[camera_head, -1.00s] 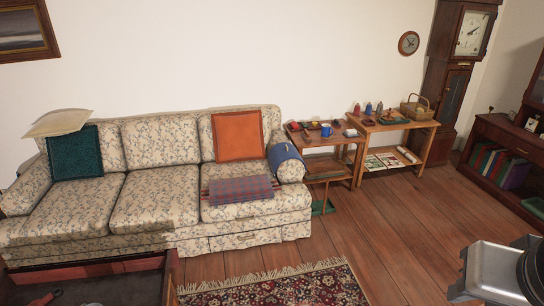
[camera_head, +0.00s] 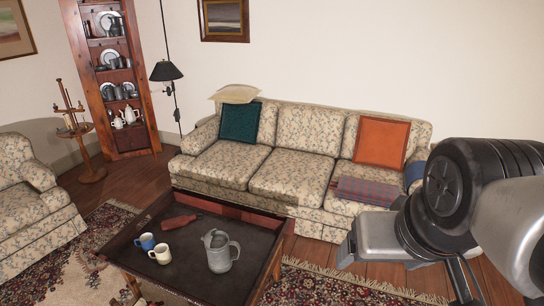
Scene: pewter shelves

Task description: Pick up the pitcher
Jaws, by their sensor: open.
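A grey metal pitcher (camera_head: 219,254) stands upright on the dark tray-like coffee table (camera_head: 190,284) at the lower middle. My gripper (camera_head: 346,258) shows at the lower right, at the end of my arm. It is open and to the right of the pitcher, well apart from it. Its fingers are only partly visible.
A blue mug (camera_head: 147,242), a cream mug (camera_head: 161,255) and a reddish flat item (camera_head: 181,222) share the table, which has a raised rim. A floral sofa (camera_head: 270,172) stands behind it and an armchair (camera_head: 30,215) at left. A cabinet (camera_head: 122,75) holds pewter ware.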

